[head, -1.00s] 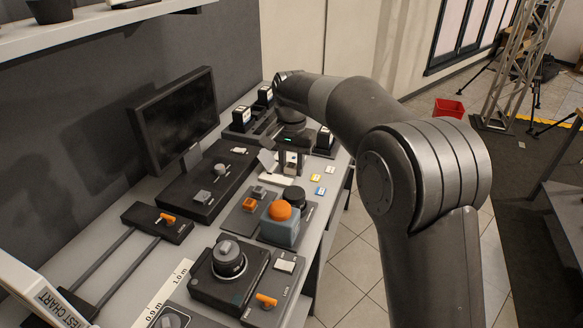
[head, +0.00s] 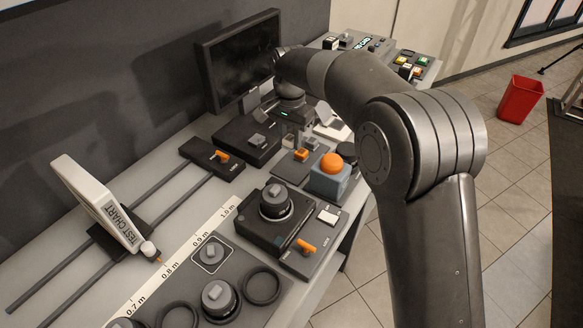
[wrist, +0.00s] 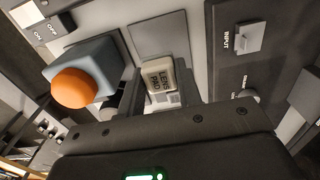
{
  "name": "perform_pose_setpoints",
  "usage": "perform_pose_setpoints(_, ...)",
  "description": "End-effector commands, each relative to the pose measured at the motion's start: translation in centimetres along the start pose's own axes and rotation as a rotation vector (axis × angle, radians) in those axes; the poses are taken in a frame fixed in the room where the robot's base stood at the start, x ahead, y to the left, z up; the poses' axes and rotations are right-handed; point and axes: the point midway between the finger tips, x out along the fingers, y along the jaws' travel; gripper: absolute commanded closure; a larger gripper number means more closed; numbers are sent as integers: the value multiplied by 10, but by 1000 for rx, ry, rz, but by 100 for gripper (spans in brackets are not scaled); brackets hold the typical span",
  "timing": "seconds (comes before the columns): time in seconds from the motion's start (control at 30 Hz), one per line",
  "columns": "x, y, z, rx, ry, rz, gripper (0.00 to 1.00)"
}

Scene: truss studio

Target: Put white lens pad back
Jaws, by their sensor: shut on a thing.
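The white lens pad (wrist: 157,74) shows in the wrist view as a small off-white block with "LENS PAD" printed on it. My gripper (wrist: 160,91) is shut on it, with a dark finger on each side. A bare grey square plate (wrist: 160,36) lies just beyond the pad. I cannot tell how high the pad is above the desk. In the head view my gripper (head: 293,132) is over the bench, in front of the monitor. The pad cannot be made out there.
A blue-grey block (head: 326,184) with an orange dome (head: 332,164) stands close to my gripper. A small orange block (head: 301,155) sits beside it. The monitor (head: 240,62) rises behind. A panel marked "INPUT" (wrist: 222,75) lies right in the wrist view.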

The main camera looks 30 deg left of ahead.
Motion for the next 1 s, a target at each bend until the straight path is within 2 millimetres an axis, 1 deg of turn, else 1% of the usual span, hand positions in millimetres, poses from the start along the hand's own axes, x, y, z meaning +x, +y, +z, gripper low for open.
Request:
perform_pose_setpoints(0.03,11,-1,1,1,-3,4,93)
perform_pose_setpoints(0.13,28,-1,2,2,-3,4,93)
perform_pose_setpoints(0.2,37,-1,1,1,-2,3,93)
perform_pose_setpoints(0.37,49,-1,1,1,-1,2,93)
perform_pose_setpoints(0.47,62,0,1,1,-3,4,93)
perform_pose_setpoints(0.63,89,0,1,0,-2,4,93)
perform_pose_setpoints(0.7,94,0,1,0,-2,3,93)
perform_pose_setpoints(1.0,95,-1,1,0,-1,2,93)
